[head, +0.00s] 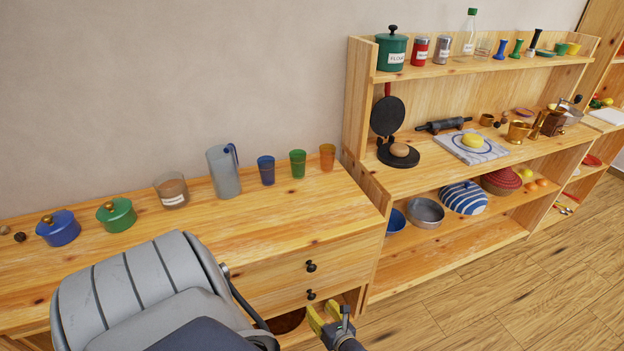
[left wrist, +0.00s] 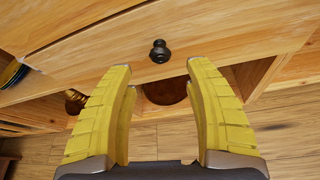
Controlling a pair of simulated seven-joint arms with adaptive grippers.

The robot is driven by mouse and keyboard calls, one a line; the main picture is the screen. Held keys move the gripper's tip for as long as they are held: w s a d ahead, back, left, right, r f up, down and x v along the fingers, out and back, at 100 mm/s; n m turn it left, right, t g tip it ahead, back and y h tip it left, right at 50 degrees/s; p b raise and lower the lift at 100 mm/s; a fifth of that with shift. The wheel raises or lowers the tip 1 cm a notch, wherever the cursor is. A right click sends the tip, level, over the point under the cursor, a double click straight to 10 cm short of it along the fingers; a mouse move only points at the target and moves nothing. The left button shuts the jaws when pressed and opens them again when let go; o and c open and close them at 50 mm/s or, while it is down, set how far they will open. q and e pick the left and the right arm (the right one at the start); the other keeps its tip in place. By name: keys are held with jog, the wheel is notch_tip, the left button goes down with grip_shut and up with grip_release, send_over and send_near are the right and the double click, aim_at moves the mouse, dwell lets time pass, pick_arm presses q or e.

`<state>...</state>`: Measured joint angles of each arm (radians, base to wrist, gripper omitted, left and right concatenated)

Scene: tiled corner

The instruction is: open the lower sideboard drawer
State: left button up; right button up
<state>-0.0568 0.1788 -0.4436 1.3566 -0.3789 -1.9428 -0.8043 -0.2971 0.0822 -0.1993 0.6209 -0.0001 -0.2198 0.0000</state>
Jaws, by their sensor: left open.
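The wooden sideboard (head: 350,228) has two drawers, one above the other, each with a small black knob. The lower drawer (head: 275,302) appears shut, and its knob (head: 310,294) shows just above my left gripper (head: 328,313). In the left wrist view the lower drawer front (left wrist: 215,54) crosses the picture, and its knob (left wrist: 159,51) lies ahead of the gap between the fingertips, not visibly touched. My left gripper (left wrist: 160,66) is open and empty. The upper knob (head: 311,266) is free. My left arm hides much of the sideboard front. My right gripper is out of sight.
Below the lower drawer is an open compartment with a brown round item (left wrist: 166,90). Pots, a jug (head: 223,172) and several cups stand on the sideboard top. A shelf unit (head: 400,285) stands close on the right. The wooden floor (head: 520,295) in front looks clear.

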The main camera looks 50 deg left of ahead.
aim_at(313, 298)
pick_arm(q)
jog(key=shift+x, duration=3.9)
jog(key=shift+c, duration=0.5)
grip_shut()
